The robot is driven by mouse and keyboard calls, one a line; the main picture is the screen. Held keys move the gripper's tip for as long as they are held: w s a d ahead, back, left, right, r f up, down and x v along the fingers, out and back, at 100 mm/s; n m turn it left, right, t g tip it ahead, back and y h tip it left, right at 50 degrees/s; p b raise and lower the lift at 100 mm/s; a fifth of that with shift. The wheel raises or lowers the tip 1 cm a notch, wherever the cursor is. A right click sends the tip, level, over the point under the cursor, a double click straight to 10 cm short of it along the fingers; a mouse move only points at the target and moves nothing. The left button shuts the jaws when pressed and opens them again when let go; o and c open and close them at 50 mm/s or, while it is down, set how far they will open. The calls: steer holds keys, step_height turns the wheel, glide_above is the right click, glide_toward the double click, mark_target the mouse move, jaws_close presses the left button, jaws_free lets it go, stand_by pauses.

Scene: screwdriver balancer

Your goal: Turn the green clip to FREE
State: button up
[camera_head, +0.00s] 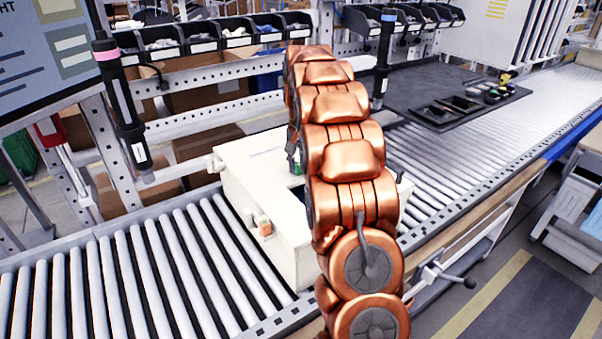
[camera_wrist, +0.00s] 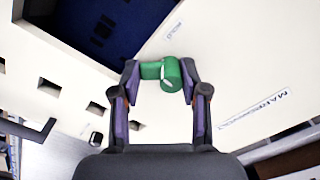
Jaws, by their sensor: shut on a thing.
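The green clip (camera_wrist: 172,74) is a short green cylinder with a pale mark on its face, in the upper middle of the wrist view. My gripper (camera_wrist: 159,75) has one finger on each side of it and is shut on it. The clip sits at the white housing (camera_wrist: 215,85). A small label (camera_wrist: 174,30) stands above it, too small to read surely. In the head view the white housing (camera_head: 240,190) lies on the roller conveyor, and my copper arm hides much of it and most of my gripper. Whether the clip points to FREE cannot be told.
The housing has a dark blue opening (camera_wrist: 110,25) left of the clip and several small square holes. The roller conveyor (camera_head: 150,270) runs on both sides. A dark tool hangs at the left (camera_head: 122,110), another behind my arm (camera_head: 384,60). A black tray (camera_head: 437,114) lies at the back right.

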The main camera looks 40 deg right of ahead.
steer(key=n, duration=0.1)
steer(key=n+b, duration=0.1)
steer(key=n, duration=0.1)
steer(key=n+b, duration=0.1)
steer(key=n, duration=0.1)
steer(key=shift+w+d, duration=0.15)
steer(key=shift+w, duration=0.1)
steer(key=shift+w+n, duration=0.1)
steer(key=shift+n, duration=2.2)
steer(key=shift+b, duration=0.3)
steer(key=o, duration=1.1)
steer(key=shift+o, duration=0.2)
steer(key=shift+w+r, duration=0.1)
steer(key=shift+r, duration=3.7)
